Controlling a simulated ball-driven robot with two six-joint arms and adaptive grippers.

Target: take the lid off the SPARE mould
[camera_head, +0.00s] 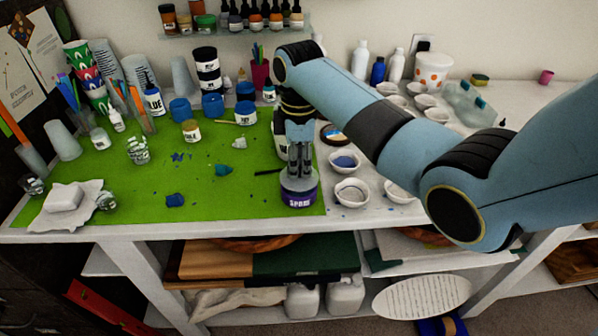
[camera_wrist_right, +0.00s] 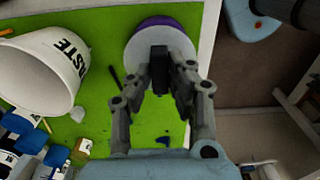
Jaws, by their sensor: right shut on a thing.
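The SPARE mould (camera_head: 299,199) is a purple round pot with a white label, near the front right of the green mat. Its pale grey lid (camera_head: 286,183) is on or just over its top; I cannot tell if there is a gap. My right gripper (camera_head: 299,172) points down over the lid. In the right wrist view the gripper (camera_wrist_right: 171,80) is shut on the dark knob at the middle of the lid (camera_wrist_right: 135,54), and the purple mould (camera_wrist_right: 154,20) shows past the lid's edge. My left gripper is not in view.
The green mat (camera_head: 130,195) holds blue and teal scraps. A white waste bucket (camera_wrist_right: 40,65) stands close behind my gripper. Small white bowls (camera_head: 351,191) are to the right. Cups, jars and a lump on a cloth (camera_head: 65,197) are at the left. The table's front edge is near.

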